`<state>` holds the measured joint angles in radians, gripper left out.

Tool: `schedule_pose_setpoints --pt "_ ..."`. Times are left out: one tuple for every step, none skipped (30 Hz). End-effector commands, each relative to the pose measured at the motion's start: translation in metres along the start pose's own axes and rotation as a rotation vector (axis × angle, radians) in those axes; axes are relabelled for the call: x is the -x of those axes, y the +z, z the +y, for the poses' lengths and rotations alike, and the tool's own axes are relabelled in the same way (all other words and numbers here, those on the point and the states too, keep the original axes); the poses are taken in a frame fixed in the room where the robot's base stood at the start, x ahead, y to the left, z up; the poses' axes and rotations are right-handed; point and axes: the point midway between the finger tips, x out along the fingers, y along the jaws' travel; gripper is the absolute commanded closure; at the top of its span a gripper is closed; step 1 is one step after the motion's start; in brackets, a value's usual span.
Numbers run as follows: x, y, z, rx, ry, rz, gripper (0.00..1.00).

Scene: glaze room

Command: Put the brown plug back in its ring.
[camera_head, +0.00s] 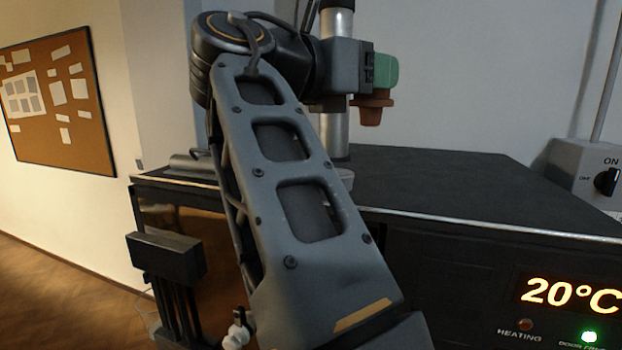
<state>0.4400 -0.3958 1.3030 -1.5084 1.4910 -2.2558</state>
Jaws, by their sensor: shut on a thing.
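The brown plug (372,110) is a small tapered reddish-brown piece with a wider upper part, seen near the top middle. The ring cannot be made out clearly; my arm covers much of the unit's top at the left.
A shiny vertical pipe (334,135) stands just left of the plug. A switch box (590,172) is at the right, and a lit panel (571,294) reads 20°C. The black top right of the pipe is clear. A pinboard (60,100) hangs on the left wall.

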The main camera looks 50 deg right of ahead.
Motion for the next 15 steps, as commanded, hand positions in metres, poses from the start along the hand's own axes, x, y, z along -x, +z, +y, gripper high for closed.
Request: schedule_pose_setpoints --pt "-0.001 -0.001 0.003 0.001 -0.001 0.000 0.78" --pt "-0.002 -0.002 0.005 0.002 0.000 0.000 0.78" --pt "-0.004 -0.005 0.011 0.004 0.002 0.000 0.78" --pt "-0.007 -0.007 0.016 0.004 0.003 0.000 0.78" --pt "-0.009 -0.010 0.021 0.004 0.004 0.001 0.78" --pt "-0.012 -0.013 0.030 0.005 0.007 0.000 0.78" --pt "-0.015 -0.017 0.038 0.006 0.009 0.000 0.78" --pt "-0.018 -0.020 0.045 0.007 0.010 0.001 0.78" --pt "-0.022 -0.024 0.055 0.007 0.014 0.000 0.78" --pt "-0.025 -0.027 0.062 0.006 0.016 0.001 0.78" --pt "-0.027 -0.030 0.068 0.006 0.017 0.001 0.78" --pt "-0.031 -0.034 0.077 0.005 0.019 0.001 0.78" --pt "-0.034 -0.037 0.083 0.005 0.020 0.001 0.78" --pt "-0.036 -0.040 0.089 0.004 0.020 0.001 0.78" --pt "-0.038 -0.049 0.093 0.005 0.021 0.001 0.78"
